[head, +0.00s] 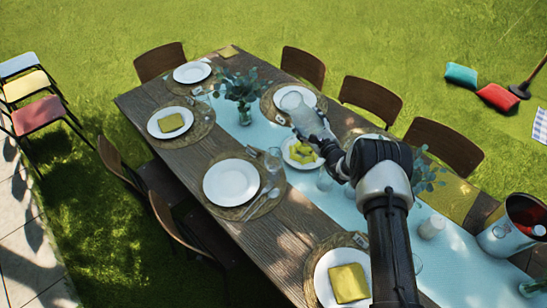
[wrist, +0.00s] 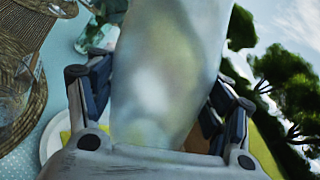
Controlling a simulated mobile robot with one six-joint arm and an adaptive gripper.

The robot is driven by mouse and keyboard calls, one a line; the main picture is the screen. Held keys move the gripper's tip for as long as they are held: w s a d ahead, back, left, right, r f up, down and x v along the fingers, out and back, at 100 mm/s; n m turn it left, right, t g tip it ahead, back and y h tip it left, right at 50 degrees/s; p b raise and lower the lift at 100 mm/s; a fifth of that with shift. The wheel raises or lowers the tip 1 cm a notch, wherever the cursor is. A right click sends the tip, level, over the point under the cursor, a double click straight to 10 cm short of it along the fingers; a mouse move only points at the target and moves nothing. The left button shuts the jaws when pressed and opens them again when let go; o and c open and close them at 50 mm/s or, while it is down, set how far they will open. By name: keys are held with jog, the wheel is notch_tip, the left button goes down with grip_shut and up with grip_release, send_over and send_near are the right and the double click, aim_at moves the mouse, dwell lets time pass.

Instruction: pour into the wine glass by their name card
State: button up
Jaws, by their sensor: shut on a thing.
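My gripper (wrist: 155,115) is shut on a pale, translucent carafe (head: 298,108), which fills the middle of the wrist view (wrist: 165,70). The carafe is held above the table and looks tilted, its far end toward the upper left in the head view. A clear wine glass (head: 273,160) stands beside the near-side middle plate (head: 231,183), to the left of and below my gripper in the head view. Small white name cards lie by the place settings, one (head: 360,239) by the front plate; their writing is too small to read. I cannot tell any liquid leaving the carafe.
The wooden table (head: 145,105) has a pale blue runner (head: 459,255), a leafy vase (head: 241,92) and a plate of yellow-green food (head: 301,152). A metal bucket (head: 507,238) stands at the right. Chairs (head: 372,99) line both long sides.

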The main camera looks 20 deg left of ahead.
jog(key=shift+w+d+r+m+b, duration=0.1)
jog(key=shift+r+m+b, duration=0.15)
jog(key=shift+m+b, duration=0.25)
jog(key=shift+w+r+m+b, duration=0.1)
jog(key=shift+r+m+b, duration=0.2)
jog(key=shift+m, duration=0.3)
jog(key=shift+s+f+m+y+b, duration=0.1)
jog(key=shift+m+y+b, duration=0.2)
jog(key=shift+m+b, duration=0.6)
jog(key=shift+s+a+f+m+b, duration=0.1)
jog(key=shift+a+f+m+b, duration=0.05)
jog(key=shift+f+m+b, duration=0.4)
jog(key=shift+s+a+f+m+b, duration=0.15)
jog(key=shift+f+m+b, duration=0.2)
jog(key=shift+m, duration=0.3)
jog(key=shift+w, duration=0.1)
